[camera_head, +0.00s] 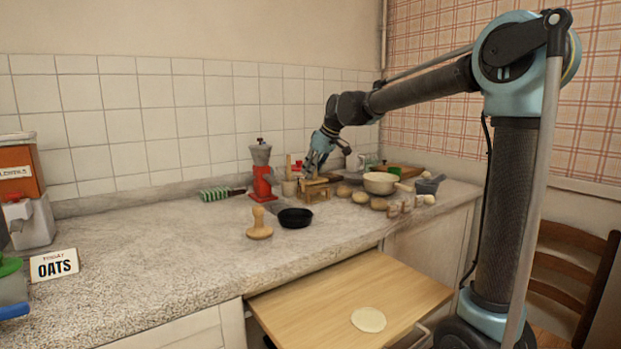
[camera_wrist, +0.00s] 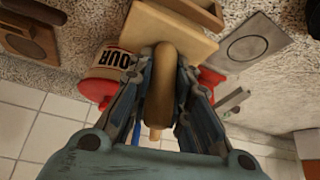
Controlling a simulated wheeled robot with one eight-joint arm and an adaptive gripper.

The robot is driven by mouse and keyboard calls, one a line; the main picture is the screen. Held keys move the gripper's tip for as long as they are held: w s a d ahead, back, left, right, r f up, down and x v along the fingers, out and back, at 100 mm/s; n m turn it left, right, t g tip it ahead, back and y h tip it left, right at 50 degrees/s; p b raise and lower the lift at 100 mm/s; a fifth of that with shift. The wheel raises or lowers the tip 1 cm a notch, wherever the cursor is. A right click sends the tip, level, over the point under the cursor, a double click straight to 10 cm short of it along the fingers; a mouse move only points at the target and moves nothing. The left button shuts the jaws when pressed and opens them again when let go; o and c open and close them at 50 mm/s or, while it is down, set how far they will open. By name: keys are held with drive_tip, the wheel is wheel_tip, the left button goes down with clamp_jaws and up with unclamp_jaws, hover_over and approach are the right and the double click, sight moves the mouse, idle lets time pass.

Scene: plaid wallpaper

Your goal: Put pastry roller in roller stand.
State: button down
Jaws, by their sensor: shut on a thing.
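My gripper (camera_head: 315,165) is at the back of the counter, pointing down just above a small wooden stand (camera_head: 314,190). In the wrist view my gripper (camera_wrist: 163,72) is shut on the wooden pastry roller (camera_wrist: 159,95), with one finger on each side of it. A thin handle (camera_wrist: 155,133) shows at its lower end. The roller's upper end overlaps the pale board of the wooden stand (camera_wrist: 197,45); I cannot tell whether they touch. The roller is too small and covered to make out clearly in the head view.
A red grinder (camera_head: 262,178) stands left of the stand. A black bowl (camera_head: 295,218) and a wooden stamp (camera_head: 259,226) lie in front. A cream bowl (camera_head: 380,183) and several potatoes crowd the right. The counter's left middle (camera_head: 160,240) is clear.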

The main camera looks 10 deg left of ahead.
wheel_tip(320, 180, down, 2)
drive_tip(key=c, duration=1.5)
unclamp_jaws()
drive_tip(key=v, duration=1.2)
